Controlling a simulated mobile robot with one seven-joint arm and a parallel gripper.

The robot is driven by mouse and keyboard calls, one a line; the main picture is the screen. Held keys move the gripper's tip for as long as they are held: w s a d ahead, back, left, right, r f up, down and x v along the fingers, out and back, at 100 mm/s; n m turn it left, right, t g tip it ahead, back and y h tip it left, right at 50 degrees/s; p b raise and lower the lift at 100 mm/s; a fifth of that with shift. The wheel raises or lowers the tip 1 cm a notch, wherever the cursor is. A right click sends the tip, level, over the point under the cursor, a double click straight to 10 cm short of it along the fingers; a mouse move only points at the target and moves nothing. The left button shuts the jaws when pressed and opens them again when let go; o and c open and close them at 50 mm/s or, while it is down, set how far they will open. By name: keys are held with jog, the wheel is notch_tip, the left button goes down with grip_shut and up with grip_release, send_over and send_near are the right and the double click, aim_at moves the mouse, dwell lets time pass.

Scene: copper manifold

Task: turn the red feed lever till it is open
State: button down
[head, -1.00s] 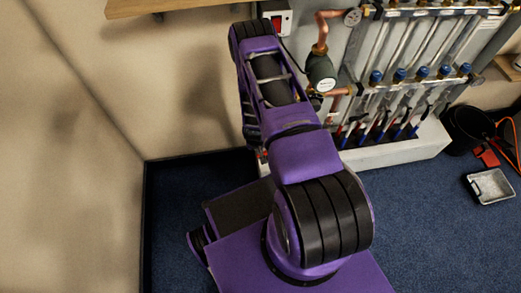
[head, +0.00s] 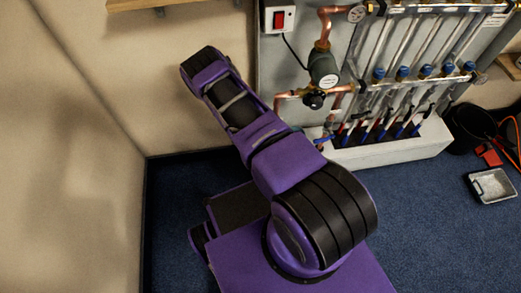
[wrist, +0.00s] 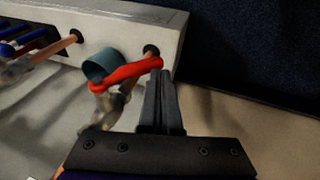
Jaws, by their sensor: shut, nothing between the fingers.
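The red feed lever (wrist: 125,74) shows in the wrist view, left of my fingers. It slants from a rounded lower left end up to its right end, close to my fingertips. It sits by a copper pipe and a fitting, beside a grey-teal round part (wrist: 102,64). My gripper (wrist: 160,76) is shut and empty, its fingertips at the lever's right end. I cannot tell whether they touch it. In the head view my arm hides the gripper, and I cannot make out the red lever there.
The manifold with blue-capped valves (head: 425,72) stands on a white plinth (head: 395,149). A pump (head: 323,68) on copper pipe and a red switch (head: 278,19) are left of it. A black bucket (head: 468,125) and grey tray (head: 491,186) are at right. Blue carpet (head: 410,215) lies clear in front.

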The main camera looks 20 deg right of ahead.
jog(key=shift+s+d+f, duration=0.1)
jog(key=shift+d+f, duration=0.2)
jog(key=shift+f, duration=0.25)
jog(key=shift+s+d+f, duration=0.1)
jog(key=shift+d+f, duration=0.15)
jog(key=shift+f, duration=0.25)
jog(key=shift+s+d+f, duration=0.15)
jog(key=shift+d+f, duration=0.5)
jog(key=shift+f, duration=0.4)
jog(key=shift+s+d+f+h, duration=0.1)
jog(key=shift+d+h, duration=0.2)
jog(key=shift+h, duration=0.3)
jog(key=shift+d, duration=0.1)
